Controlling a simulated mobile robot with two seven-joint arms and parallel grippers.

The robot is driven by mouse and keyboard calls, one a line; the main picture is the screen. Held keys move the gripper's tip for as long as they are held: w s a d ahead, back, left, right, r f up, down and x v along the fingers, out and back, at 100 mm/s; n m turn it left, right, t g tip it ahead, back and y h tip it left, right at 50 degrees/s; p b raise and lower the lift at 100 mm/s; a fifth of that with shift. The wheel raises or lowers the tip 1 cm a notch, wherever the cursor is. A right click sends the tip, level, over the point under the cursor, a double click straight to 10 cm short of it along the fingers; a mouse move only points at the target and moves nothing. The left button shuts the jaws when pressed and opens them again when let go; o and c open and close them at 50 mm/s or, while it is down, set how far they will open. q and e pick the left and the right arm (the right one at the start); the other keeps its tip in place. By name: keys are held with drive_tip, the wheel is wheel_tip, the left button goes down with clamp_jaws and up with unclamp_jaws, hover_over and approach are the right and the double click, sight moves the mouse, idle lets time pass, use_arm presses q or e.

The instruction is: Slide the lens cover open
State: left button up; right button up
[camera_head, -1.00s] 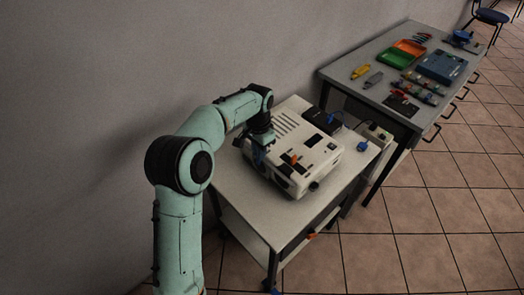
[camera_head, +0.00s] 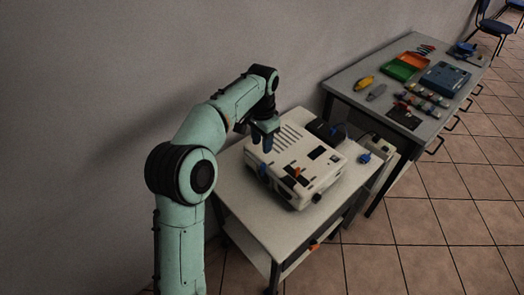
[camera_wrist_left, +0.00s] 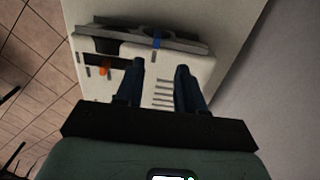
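A white projector (camera_head: 318,172) lies on a small cart and also shows in the left wrist view (camera_wrist_left: 205,70). Along its front edge in the left wrist view runs a grey rail (camera_wrist_left: 185,43) with a blue tab (camera_wrist_left: 157,42), which looks like the lens cover and its handle. A dark gap shows left of the tab; I cannot tell whether it is the lens. My right gripper is not in view.
An orange lever (camera_head: 297,171) stands on the projector's top. A black box (camera_head: 327,131) is behind it, with a blue plug (camera_head: 364,158) at the cart's (camera_head: 240,205) right edge. A grey workbench (camera_head: 345,85) with trays and tools stands at back right. The wall is close on the left.

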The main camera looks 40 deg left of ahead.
use_arm(q)
wheel_tip(320, 180, up, 4)
drive_tip(key=shift+f+p, duration=0.1)
drive_tip(key=shift+p, duration=0.25)
idle(0.4)
